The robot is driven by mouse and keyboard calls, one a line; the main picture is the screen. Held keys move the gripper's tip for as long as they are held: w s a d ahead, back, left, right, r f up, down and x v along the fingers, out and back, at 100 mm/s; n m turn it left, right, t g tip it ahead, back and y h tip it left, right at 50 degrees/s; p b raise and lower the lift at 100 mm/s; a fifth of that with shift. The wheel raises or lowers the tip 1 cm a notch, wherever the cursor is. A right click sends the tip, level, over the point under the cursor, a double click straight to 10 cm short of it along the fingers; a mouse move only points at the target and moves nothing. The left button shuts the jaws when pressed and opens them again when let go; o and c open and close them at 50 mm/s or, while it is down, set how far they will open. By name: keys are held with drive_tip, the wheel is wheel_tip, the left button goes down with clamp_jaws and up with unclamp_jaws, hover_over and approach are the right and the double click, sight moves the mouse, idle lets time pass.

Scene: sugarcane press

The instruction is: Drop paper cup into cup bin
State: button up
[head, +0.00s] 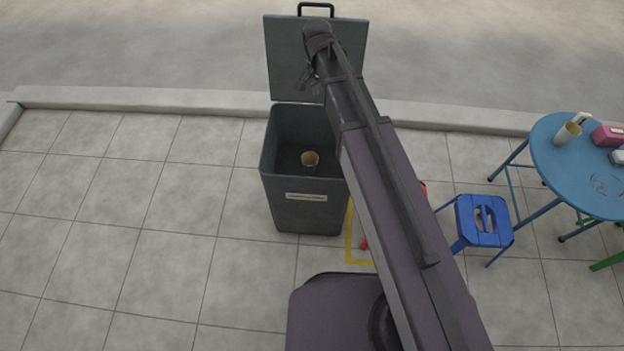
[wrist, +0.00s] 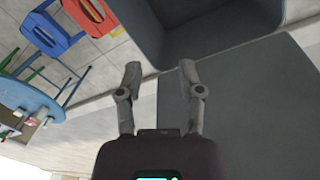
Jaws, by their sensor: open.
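The dark grey cup bin (head: 306,208) stands on the pavement with its lid (head: 285,60) swung up and back. My gripper (head: 310,80) is above the back of the bin, in front of the raised lid, partly hidden by my arm. In the wrist view my gripper (wrist: 160,70) has its fingers spread with nothing between them. The bin (wrist: 205,30) and lid (wrist: 250,110) lie beyond them.
A round blue table (head: 560,165) at the right carries another cup (head: 567,132), a pink box (head: 608,136) and other small items. A blue stool (head: 482,222) stands between table and bin. A kerb (head: 190,101) runs behind the bin. The paving at left is clear.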

wheel_tip(320, 180, up, 10)
drive_tip(key=s+d+n+p, duration=0.1)
drive_tip(key=d+p, duration=0.2)
drive_tip(key=p, duration=0.6)
drive_tip(key=shift+s, duration=0.2)
idle(0.8)
drive_tip(key=s+d+r+n+p, duration=0.1)
drive_tip(key=s+d+n+p, duration=0.1)
drive_tip(key=s+d, duration=0.4)
drive_tip(key=s+d+r+n+y+p, duration=0.1)
drive_tip(key=s+d+r+n, duration=0.1)
drive_tip(key=s+d, duration=0.4)
drive_tip(key=d, duration=0.2)
drive_tip(key=shift+d+n+t+p, duration=0.3)
drive_tip(key=shift+n+p, duration=0.05)
drive_tip(key=shift+n, duration=0.05)
drive_tip(key=shift+r, duration=0.1)
